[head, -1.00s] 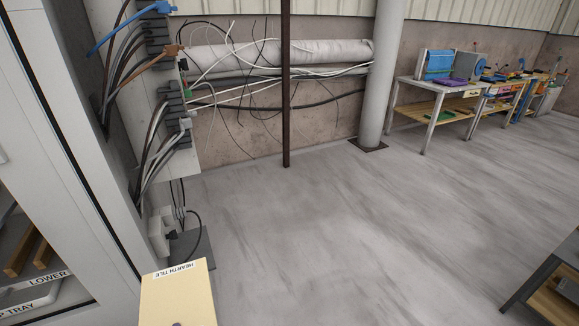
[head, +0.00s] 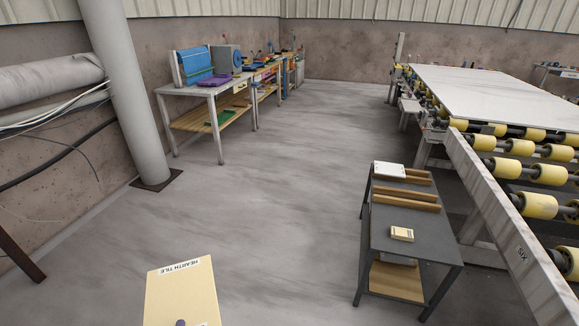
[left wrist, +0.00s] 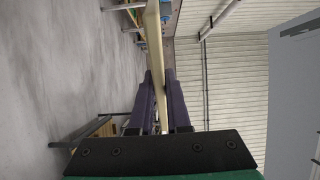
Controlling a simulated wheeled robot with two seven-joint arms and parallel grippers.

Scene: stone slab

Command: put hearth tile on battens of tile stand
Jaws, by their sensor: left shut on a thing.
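The hearth tile (head: 182,290) is a flat cream slab with a "HEARTH TILE" label, at the bottom of the head view. In the left wrist view the tile (left wrist: 155,50) shows edge-on between the purple fingers of my left gripper (left wrist: 157,88), which is shut on it. In the head view only a bit of a purple finger shows at the tile's lower edge. A dark table with wooden battens (head: 405,200), likely the tile stand (head: 410,222), stands to the right, well beyond the tile and apart from it. My right gripper is out of view.
A white block (head: 389,169) and a small cream box (head: 402,233) sit on the dark table. A roller conveyor (head: 515,165) with a pale slab runs along its right. A workbench (head: 215,92) and a grey column (head: 125,90) stand at left. The floor between is clear.

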